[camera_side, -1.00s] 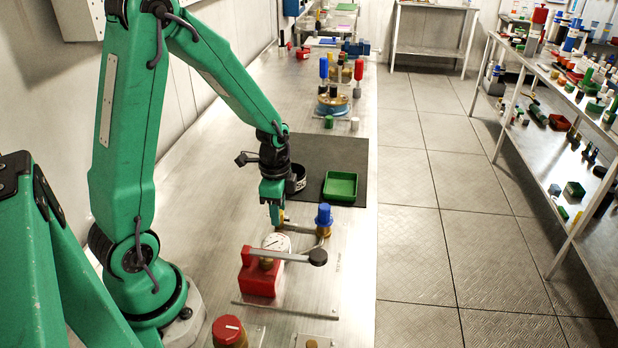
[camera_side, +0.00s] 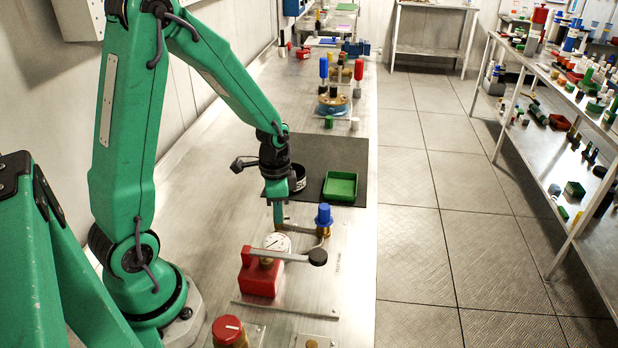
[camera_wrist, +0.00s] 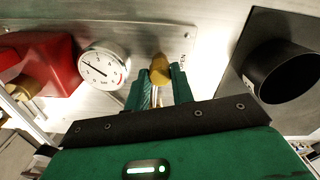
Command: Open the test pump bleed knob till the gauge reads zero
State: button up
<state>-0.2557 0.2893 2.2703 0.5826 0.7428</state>
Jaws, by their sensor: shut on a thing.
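The test pump is a red body (camera_side: 261,276) with a black-ended lever (camera_side: 317,257) on a metal plate. The brass bleed knob (camera_wrist: 159,69) sits just right of the gauge in the wrist view, between the green fingers of my gripper (camera_wrist: 158,80). My gripper (camera_side: 278,219) is shut on the knob. In the side view my fingers mostly hide the knob.
A blue-capped brass fitting (camera_side: 323,219) stands close to the right of my gripper. A black cup (camera_side: 298,178) and a green tray (camera_side: 340,187) are on the dark mat behind. A red-topped knob (camera_side: 228,330) is at the front. Bare bench lies left of the pump.

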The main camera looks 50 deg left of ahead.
jog(key=n, duration=0.7)
jog(key=shift+r, duration=0.1)
jog(key=n, duration=0.7)
jog(key=shift+w, duration=0.1)
dwell(0.3)
jog(key=o, duration=1)
jog(key=shift+r, duration=0.1)
jog(key=shift+r, duration=3.8)
